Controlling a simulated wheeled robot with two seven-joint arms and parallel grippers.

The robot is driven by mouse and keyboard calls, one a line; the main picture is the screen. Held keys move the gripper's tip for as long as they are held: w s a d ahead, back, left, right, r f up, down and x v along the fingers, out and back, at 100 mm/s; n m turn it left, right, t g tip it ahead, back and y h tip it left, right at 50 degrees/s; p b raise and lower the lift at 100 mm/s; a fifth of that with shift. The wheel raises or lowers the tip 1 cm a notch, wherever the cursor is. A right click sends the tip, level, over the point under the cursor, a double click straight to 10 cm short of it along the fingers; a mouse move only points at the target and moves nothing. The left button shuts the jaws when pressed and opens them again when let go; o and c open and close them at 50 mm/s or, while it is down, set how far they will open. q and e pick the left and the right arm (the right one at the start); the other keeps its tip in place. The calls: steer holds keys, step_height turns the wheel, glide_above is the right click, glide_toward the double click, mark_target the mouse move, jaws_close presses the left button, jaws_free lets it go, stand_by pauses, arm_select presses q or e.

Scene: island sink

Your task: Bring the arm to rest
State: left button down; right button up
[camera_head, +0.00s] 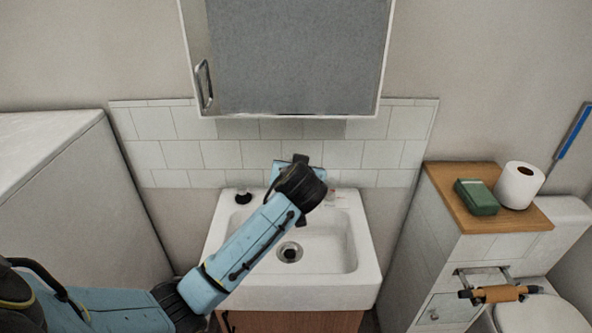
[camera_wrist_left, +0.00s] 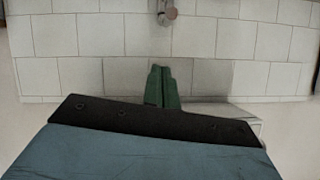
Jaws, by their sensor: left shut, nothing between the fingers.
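My left arm, light blue with black joints, comes in from the left in the head view and reaches over the white sink (camera_head: 362,283). Its wrist end is above the back part of the basin, near the tiled wall. The gripper's fingers are hidden behind the wrist there. In the left wrist view the left gripper (camera_wrist_left: 162,72) shows as two green fingers close together, shut and empty, in front of white tiles. My right arm and gripper are not in view.
A mirrored cabinet (camera_head: 300,55) hangs above the sink. A white unit (camera_head: 75,190) stands at left. At right, a wooden-topped cabinet (camera_head: 445,185) holds a green box (camera_head: 477,197) and toilet paper roll (camera_head: 519,186), beside a toilet (camera_head: 545,314). Tiles (camera_head: 220,153) back the sink.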

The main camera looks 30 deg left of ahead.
arm_select(q)
steer(key=shift+v, duration=0.8)
steer(key=shift+f, duration=0.1)
steer(key=s+d+f+m+g+h, duration=0.3)
steer(key=s+d+f+h, duration=0.15)
steer(key=s+f, duration=0.85)
steer(key=s+d+f+m+g+h, duration=0.1)
steer(key=s+d+m+g, duration=0.15)
steer(key=s, duration=0.75)
steer(key=s+d+f+m+g+h, duration=0.1)
steer(key=s+d+f+h, duration=0.15)
steer(key=s, duration=0.75)
step_height(320, 180, down, 27)
steer(key=s+g+b, duration=0.2)
steer(key=s+a+f+y+b, duration=0.1)
steer(key=s+a+f, duration=0.1)
steer(key=s+f, duration=1.3)
steer(key=shift+s+a+g, duration=0.4)
steer(key=shift+s+g, duration=0.05)
